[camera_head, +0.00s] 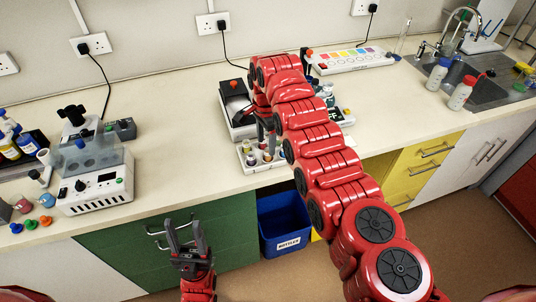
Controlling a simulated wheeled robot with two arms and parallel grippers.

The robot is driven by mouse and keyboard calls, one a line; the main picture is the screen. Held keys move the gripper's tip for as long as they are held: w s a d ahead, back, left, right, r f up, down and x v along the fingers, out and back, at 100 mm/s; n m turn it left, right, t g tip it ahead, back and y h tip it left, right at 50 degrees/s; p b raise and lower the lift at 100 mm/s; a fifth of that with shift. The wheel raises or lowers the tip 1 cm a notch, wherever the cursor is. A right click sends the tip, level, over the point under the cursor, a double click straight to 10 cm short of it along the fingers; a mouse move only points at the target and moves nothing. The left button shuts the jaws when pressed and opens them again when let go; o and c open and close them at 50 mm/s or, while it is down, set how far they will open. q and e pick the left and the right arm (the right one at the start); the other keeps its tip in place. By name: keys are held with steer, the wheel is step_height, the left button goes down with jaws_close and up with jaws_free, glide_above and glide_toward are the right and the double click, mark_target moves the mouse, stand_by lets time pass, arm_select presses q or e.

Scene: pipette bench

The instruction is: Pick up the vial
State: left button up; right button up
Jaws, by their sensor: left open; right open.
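Several small vials (251,159) with differing caps stand in a white rack (262,168) near the front edge of the bench, at the middle of the head view. I cannot tell which one is the task's vial. My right gripper (267,139) points down just above the rack, open. Its arm crosses in front of the rack's right side and hides part of it. I cannot tell whether its fingers are around a vial. My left gripper (181,229) is open and empty, in front of the green cabinet and below the bench top.
A black-and-white device (236,104) stands behind the rack. A white instrument (96,186) with a clear lid stands at left. A strip with coloured squares (350,59) lies at the back, and a sink (485,85) is at right. A blue bin (285,224) stands on the floor.

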mark_target(268, 162)
steer(key=f, duration=0.1)
steer(key=f+p, duration=0.1)
steer(key=f, duration=0.1)
steer(key=shift+s+d+f, duration=0.1)
steer(key=shift+d+f, duration=0.2)
steer(key=shift+d, duration=0.05)
steer(key=shift+a+f, duration=0.1)
steer(key=shift+f, duration=0.1)
jaws_close()
